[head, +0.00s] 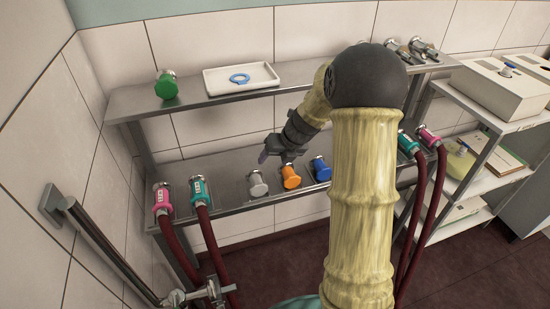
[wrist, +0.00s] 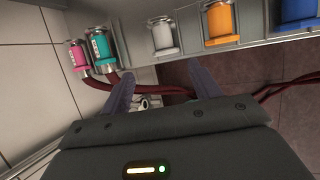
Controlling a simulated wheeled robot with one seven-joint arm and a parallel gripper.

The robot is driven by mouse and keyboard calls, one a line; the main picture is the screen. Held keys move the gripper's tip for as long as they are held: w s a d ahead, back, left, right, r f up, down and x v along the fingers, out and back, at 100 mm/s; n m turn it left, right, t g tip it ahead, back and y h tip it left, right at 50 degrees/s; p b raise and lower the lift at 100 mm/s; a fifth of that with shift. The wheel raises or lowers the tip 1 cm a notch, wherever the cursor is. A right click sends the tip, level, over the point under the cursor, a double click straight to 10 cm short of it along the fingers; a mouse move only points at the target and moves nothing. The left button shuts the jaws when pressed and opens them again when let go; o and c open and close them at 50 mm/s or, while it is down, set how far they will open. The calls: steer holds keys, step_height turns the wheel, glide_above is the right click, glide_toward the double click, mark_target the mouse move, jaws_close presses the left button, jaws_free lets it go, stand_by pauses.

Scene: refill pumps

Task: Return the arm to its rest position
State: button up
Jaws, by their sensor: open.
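My arm, in yellow ribbed covering with a dark elbow, rises through the middle of the head view and bends over toward the lower shelf. My gripper (head: 276,151) hangs above the lower shelf, behind the white and orange capped fittings. In the wrist view my gripper (wrist: 160,92) shows two spread fingers with nothing between them. Beyond the fingertips are the white capped fitting (wrist: 162,34), the orange capped fitting (wrist: 220,20) and the blue capped fitting (wrist: 298,10), apart from the fingers.
The lower shelf (head: 228,178) also holds pink (head: 162,199) and teal (head: 199,191) hose couplings. The upper shelf (head: 135,98) carries a green capped fitting (head: 166,86) and a white tray (head: 216,88) with a blue ring (head: 239,78). A metal rail (head: 105,245) stands at left.

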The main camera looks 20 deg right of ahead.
steer(key=shift+s, duration=0.1)
stand_by(0.3)
steer(key=s+a+r+m+g+h, duration=0.1)
steer(key=s+a+m, duration=0.1)
steer(key=s+m, duration=0.9)
steer(key=s+a+r+m+g+h, duration=0.1)
steer(key=s+m, duration=1.1)
steer(key=m, duration=1.2)
steer(key=a+h, duration=0.1)
steer(key=a, duration=0.1)
steer(key=shift+a, duration=0.3)
steer(key=shift+r, duration=0.1)
